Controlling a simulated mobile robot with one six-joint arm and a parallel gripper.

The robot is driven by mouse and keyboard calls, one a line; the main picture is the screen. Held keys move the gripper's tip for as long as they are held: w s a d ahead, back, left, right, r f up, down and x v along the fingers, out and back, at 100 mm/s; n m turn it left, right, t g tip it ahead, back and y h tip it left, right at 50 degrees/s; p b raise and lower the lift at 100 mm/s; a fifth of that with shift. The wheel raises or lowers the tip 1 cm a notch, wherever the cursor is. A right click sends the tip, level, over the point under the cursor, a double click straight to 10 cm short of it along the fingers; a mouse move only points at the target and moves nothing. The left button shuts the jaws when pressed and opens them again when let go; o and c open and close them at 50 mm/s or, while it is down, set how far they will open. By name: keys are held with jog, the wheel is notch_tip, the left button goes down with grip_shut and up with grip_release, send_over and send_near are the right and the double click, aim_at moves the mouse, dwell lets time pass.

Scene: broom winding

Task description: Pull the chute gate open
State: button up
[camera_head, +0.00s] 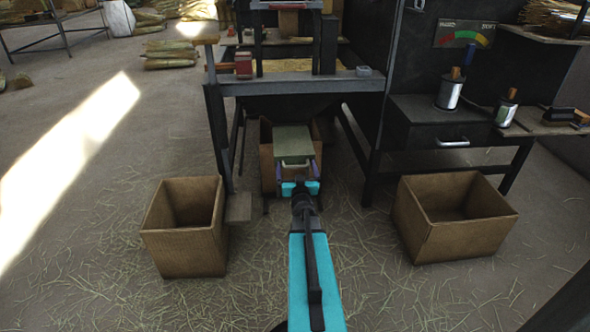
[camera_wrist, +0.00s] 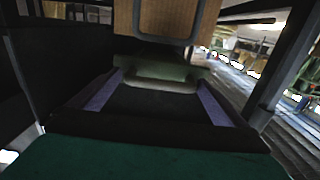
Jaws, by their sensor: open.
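The chute gate (camera_head: 293,141) is a flat green-grey plate under the workbench, in the middle of the head view. A pale bar handle (camera_head: 295,164) runs along its near edge. My gripper (camera_head: 300,172) is right in front of the gate, its two purple fingers spread to the left and right of the handle. In the wrist view the handle (camera_wrist: 160,84) lies across the gap of my gripper (camera_wrist: 161,82), near the fingertips. The fingers look open, and I cannot tell whether they touch the handle. The gate's far end is hidden.
A wooden box (camera_head: 266,160) stands under the bench behind the gate. Open boxes stand on the floor at left (camera_head: 185,252) and right (camera_head: 462,240). Dark bench legs flank the gate. A drawer cabinet (camera_head: 445,125) is at right. The straw-strewn floor between the front boxes is free around my arm.

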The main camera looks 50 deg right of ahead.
jog(key=p+v, duration=1)
jog(key=v, duration=0.3)
jog(key=shift+s, duration=0.3)
dwell(0.4)
jog(key=shift+w+a+r, duration=0.1)
jog(key=shift+a, duration=0.15)
dwell(0.4)
